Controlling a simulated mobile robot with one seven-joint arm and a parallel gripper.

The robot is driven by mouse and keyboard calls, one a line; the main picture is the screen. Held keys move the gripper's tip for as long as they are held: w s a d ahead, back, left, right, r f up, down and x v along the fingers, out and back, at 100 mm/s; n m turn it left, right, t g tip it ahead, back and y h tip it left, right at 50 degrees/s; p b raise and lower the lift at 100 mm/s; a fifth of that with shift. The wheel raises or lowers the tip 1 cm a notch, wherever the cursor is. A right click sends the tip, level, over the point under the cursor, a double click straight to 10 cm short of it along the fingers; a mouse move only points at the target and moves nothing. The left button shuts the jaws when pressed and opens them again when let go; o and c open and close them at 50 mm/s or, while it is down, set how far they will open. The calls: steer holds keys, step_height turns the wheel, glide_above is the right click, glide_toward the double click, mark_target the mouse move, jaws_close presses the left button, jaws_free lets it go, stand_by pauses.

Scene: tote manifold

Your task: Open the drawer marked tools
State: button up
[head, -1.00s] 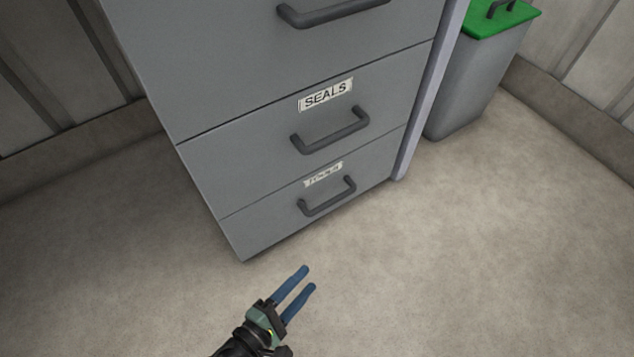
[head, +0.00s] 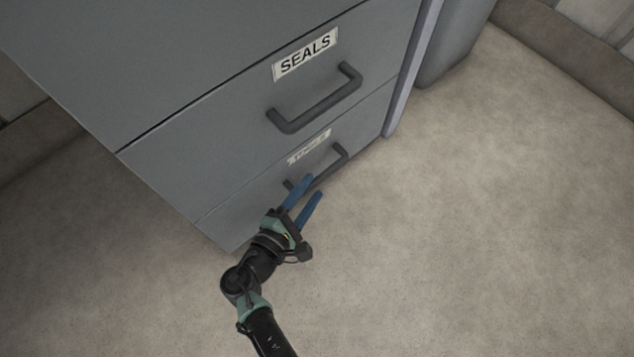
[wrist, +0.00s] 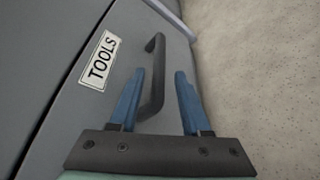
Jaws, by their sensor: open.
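The tools drawer (head: 238,208) is the bottom drawer of a grey cabinet, and its front is flush with the cabinet. Its label (wrist: 98,60) reads TOOLS in the wrist view; in the head view it is hard to read. Its dark bar handle (wrist: 154,84) shows between the two blue fingers in the wrist view. My gripper (head: 309,192) is open, with its fingertips at the handle in the head view, where they hide part of it. I cannot tell whether a finger touches the handle.
The drawer marked SEALS (head: 215,130) is shut just above, and its handle (head: 316,101) sticks out over the lower one. A grey bin (head: 447,45) stands right of the cabinet. The floor (head: 470,230) in front and to the right is clear.

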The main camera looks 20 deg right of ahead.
mark_target(313, 186)
steer(key=shift+b+x, duration=0.7)
steer(key=shift+x, duration=1.25)
steer(key=shift+a, duration=0.1)
jaws_close()
